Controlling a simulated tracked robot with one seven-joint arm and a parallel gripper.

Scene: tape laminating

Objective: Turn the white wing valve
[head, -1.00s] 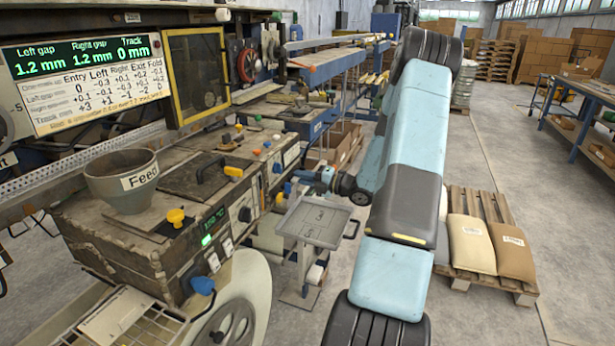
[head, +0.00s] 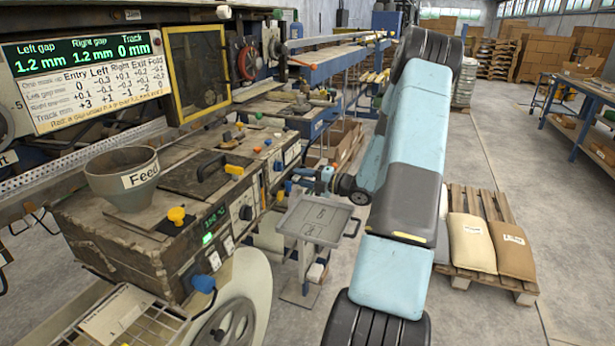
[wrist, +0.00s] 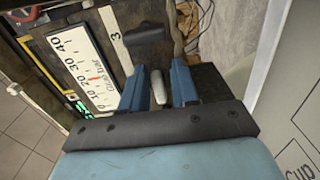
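A small white wing (wrist: 158,87), which looks like the wing valve, shows in the wrist view between the two blue fingers of my gripper (wrist: 158,84). The fingers stand apart, one on each side of it, with a narrow gap visible. Whether the fingertips reach past it is hard to tell. In the head view my gripper (head: 296,182) is at the right end of the machine's front panel, above the grey tray. The valve cannot be made out there.
A black handle (wrist: 145,33) sits just beyond the fingers, beside a white scale (wrist: 86,72) marked 0 to 40. A grey tray (head: 300,234) stands below my gripper. The feed funnel (head: 110,190) is on the machine at left.

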